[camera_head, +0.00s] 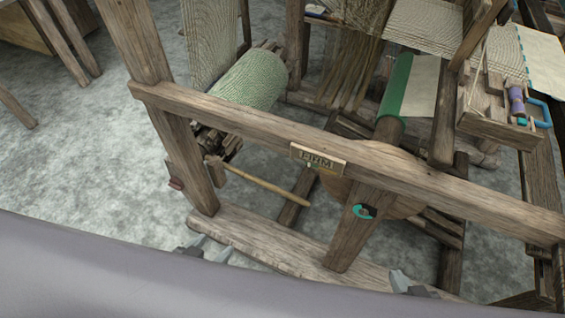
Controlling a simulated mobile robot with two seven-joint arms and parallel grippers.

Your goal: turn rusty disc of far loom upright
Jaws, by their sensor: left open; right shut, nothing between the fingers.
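A brown round disc (402,204) is partly visible behind a slanted post of the wooden loom (240,120). The post and beam hide much of it, and I cannot tell whether it is the rusty disc. A teal ring-shaped piece (364,211) sits on the post in front of it. My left gripper (207,252) is open at the bottom, by the loom's floor beam, left of the disc. My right gripper (404,284) is shut and empty at the bottom, below the disc. Both are mostly hidden by a grey surface in the foreground.
A long beam with a small sign (318,160) crosses the view. A thin wooden rod (262,182) sticks out below the green cloth roll (254,80). A purple spool (516,100) rests at the right. Grey floor (80,150) is free at the left.

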